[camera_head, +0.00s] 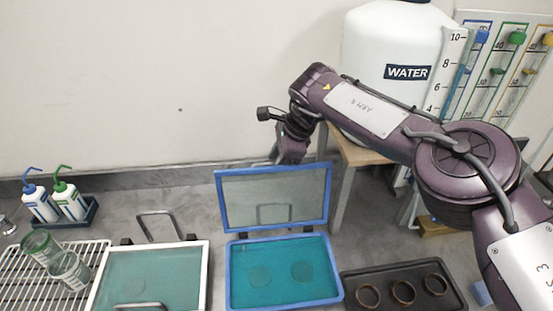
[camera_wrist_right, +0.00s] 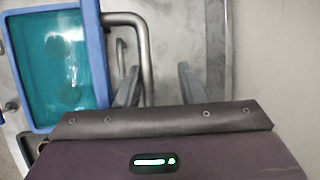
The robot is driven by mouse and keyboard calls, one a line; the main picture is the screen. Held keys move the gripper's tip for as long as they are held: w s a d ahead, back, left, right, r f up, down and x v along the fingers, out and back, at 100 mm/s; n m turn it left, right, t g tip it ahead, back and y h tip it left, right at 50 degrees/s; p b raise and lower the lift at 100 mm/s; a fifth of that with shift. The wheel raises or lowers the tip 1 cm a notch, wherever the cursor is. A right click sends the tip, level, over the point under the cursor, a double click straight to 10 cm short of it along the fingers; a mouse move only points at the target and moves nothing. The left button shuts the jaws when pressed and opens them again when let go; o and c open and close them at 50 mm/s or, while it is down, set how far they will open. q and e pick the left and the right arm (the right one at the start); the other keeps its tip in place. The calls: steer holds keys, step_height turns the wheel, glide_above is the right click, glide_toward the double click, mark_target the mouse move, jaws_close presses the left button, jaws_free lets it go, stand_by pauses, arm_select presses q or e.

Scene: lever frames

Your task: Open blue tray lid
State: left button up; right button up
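The blue tray (camera_head: 232,276) sits on the bench, its teal inside showing two faint round shapes. Its blue-framed, see-through lid (camera_head: 325,198) stands up at the back edge, tilted open. The tray or lid's blue frame also shows in the right wrist view (camera_wrist_right: 95,50). My right gripper (camera_head: 283,157) is behind the lid's top edge, fingers small and partly hidden. In the right wrist view its two fingers (camera_wrist_right: 159,85) are apart, with a grey bar handle (camera_wrist_right: 145,50) running between them, nearer the left finger. My left gripper is out of view.
A white-framed tray (camera_head: 205,275) with bar handles stands left, beside a wire rack (camera_head: 15,275) with glasses. A dark tray with rings (camera_head: 403,292) is right. A wooden stand (camera_head: 350,150) with a water tank (camera_head: 390,45) is behind right. The wall is close behind.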

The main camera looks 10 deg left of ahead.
steer(key=shift+w+r, duration=0.15)
steer(key=b+v, duration=0.2)
steer(key=v, duration=0.4)
steer(key=shift+d+r, duration=0.25)
steer(key=shift+r, duration=0.05)
steer(key=shift+d+r+b, duration=0.15)
steer(key=shift+r+b, duration=0.15)
steer(key=shift+r, duration=0.15)
steer(key=shift+s+f, duration=0.1)
steer(key=shift+s, duration=0.15)
